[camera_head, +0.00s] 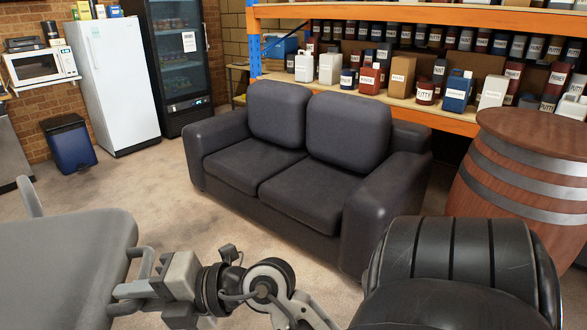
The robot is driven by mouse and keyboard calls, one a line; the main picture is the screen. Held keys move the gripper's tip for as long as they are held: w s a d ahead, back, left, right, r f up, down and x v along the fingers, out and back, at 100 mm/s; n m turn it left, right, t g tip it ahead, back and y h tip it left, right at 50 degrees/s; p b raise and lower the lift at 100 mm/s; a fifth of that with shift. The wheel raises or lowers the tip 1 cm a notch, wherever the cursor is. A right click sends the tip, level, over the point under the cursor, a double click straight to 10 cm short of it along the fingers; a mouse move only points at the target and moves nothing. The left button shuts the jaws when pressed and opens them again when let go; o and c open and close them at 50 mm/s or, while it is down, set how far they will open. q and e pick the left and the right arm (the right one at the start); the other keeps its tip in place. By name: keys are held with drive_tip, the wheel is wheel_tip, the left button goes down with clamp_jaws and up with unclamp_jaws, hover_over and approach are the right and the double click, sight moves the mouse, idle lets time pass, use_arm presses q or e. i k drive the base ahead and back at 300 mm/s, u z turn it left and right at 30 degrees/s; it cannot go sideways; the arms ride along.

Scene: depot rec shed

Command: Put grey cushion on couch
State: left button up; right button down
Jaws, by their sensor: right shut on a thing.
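The dark grey couch (268,205) stands in the middle of the head view, with two seat pads and two back pads. Its seat is bare. The grey cushion (60,265) is a large, flat, lighter grey shape with a rounded corner at the lower left, cut off by the picture edge. My right gripper (128,280) reaches in from the bottom and is shut on the cushion's right edge. The cushion is in front and to the left of the couch, apart from it. My left gripper is not in view.
A white fridge (115,85) and blue bin (70,145) are at the back left. Floor before the couch is clear.

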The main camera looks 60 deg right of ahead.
sight(317, 190)
drive_tip(key=z, duration=1.1)
drive_tip(key=i, duration=2.25)
drive_tip(key=z, duration=1.1)
drive_tip(key=i, duration=1.2)
